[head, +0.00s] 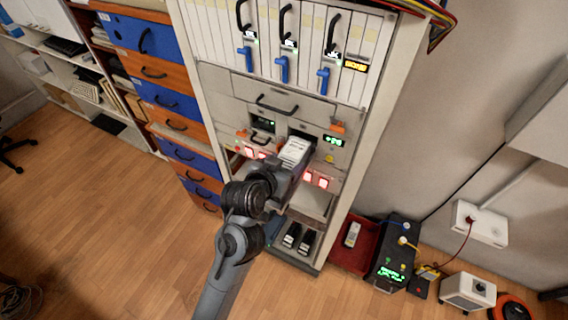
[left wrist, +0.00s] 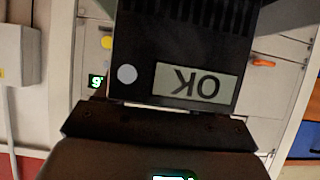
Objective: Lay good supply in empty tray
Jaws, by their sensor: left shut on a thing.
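My left gripper (head: 294,170) is shut on a power supply (head: 295,150) in front of the rack, at middle height. The supply's light top faces up in the head view. In the left wrist view the supply (left wrist: 190,50) is a dark box with an upside-down OK label (left wrist: 196,83) and a round pale dot. Behind it is a dark bay opening (head: 303,134) in the rack, beside a green display (head: 333,141). The supply hides part of this opening, so I cannot tell whether it touches it. A second bay (head: 262,138) with a black handle is to the left. My right gripper is not in view.
Red-lit switches (head: 318,180) flank my gripper on the rack (head: 375,110). Two black units (head: 298,238) stand on the bottom shelf. A red tray (head: 368,238) on the floor holds a pale handheld device (head: 352,234). A black box (head: 394,250) stands beside it. Open floor is at left.

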